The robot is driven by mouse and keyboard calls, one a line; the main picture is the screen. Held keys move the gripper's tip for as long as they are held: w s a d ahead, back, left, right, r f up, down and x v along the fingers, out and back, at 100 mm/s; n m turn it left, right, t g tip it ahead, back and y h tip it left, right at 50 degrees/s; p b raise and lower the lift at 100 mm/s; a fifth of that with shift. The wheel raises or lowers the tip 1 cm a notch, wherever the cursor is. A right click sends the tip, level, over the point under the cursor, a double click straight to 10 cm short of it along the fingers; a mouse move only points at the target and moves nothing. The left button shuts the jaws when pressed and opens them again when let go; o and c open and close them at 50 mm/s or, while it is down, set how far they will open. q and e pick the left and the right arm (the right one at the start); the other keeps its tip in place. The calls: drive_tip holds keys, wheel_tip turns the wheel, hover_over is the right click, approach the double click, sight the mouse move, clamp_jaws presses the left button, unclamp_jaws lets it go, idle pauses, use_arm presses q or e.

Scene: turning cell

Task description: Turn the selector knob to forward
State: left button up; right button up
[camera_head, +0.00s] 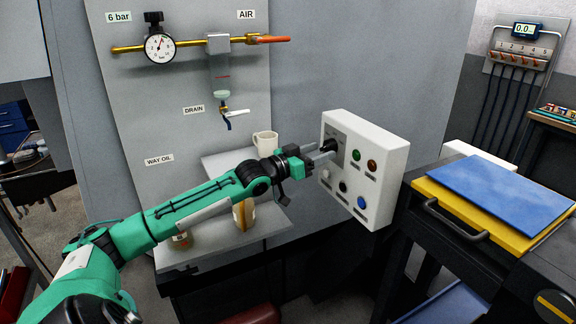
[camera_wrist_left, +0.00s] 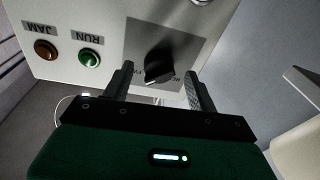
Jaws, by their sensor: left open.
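The selector knob (camera_wrist_left: 160,66) is a black knob on a grey plate on the white control box (camera_head: 376,147). In the head view the knob (camera_head: 329,145) shows just beyond my left gripper, partly covered by it. My left gripper (camera_head: 322,156) reaches the box from the left. In the left wrist view my left gripper (camera_wrist_left: 160,88) is open, with one finger on each side of the knob and a gap to each. My right gripper is not in view.
The box also carries a green button (camera_head: 356,155), an amber button (camera_head: 373,165) and a blue button (camera_head: 361,202). A white mug (camera_head: 265,142) stands on the shelf behind my left arm. A blue plate (camera_head: 498,192) lies on a cabinet at right.

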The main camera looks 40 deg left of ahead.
use_arm(q)
drive_tip(key=b+v, duration=0.2)
drive_tip(key=v, duration=1)
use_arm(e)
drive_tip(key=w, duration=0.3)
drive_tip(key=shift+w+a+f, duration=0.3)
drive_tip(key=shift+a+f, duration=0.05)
use_arm(q)
drive_tip(key=shift+s, duration=0.1)
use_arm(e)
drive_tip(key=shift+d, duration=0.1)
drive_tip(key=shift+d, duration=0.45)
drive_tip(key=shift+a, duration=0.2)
